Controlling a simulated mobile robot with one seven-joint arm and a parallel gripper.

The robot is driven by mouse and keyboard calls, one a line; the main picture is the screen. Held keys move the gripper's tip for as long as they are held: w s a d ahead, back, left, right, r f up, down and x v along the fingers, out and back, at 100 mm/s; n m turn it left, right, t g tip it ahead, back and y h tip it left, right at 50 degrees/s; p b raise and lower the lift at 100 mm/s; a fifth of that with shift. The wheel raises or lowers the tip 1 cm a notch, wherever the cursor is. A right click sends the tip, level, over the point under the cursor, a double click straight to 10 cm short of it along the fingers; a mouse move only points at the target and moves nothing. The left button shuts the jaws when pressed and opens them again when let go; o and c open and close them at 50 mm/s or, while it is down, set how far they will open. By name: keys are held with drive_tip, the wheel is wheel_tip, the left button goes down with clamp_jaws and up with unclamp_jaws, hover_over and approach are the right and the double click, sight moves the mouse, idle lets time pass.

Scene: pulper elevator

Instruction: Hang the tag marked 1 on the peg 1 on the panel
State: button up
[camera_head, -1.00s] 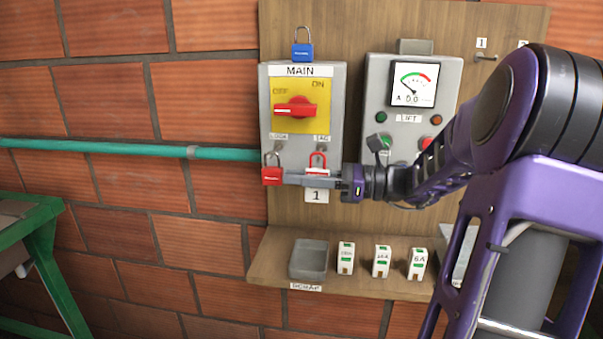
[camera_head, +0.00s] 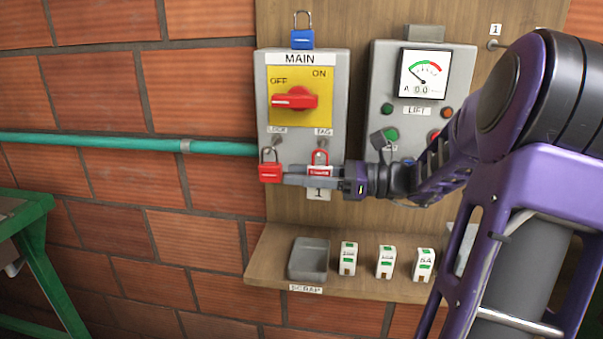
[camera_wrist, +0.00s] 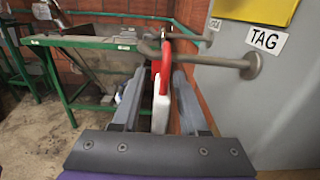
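The tag (camera_head: 318,195), white with a 1 and a red shackle-like top, hangs at the peg labelled TAG (camera_wrist: 205,61) on the grey MAIN box (camera_head: 336,100). My gripper (camera_head: 298,177) reaches in from the right, in front of the tag's middle. In the wrist view my gripper (camera_wrist: 160,75) has its fingers apart on either side of the tag (camera_wrist: 161,105). A gap shows at the left finger; contact at the right is unclear. Peg 1 (camera_head: 493,44) sticks out under a label 1 at the panel's upper right, empty.
A red padlock (camera_head: 270,172) hangs left of the tag, close to my fingertips. A blue padlock (camera_head: 302,39) sits above the box. The LIFT box (camera_head: 455,75) stands between the tag and peg 1. A shelf (camera_head: 270,262) below holds a scrap tray (camera_head: 309,260) and several breakers.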

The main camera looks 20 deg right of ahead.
drive_tip(key=shift+f+b, duration=0.25)
drive_tip(key=shift+b, duration=0.85)
drive_tip(key=r+p+v, duration=0.1)
drive_tip(key=p+v, duration=0.1)
drive_tip(key=v, duration=1.5)
drive_tip(key=shift+s+r, duration=0.2)
drive_tip(key=shift+s, duration=0.1)
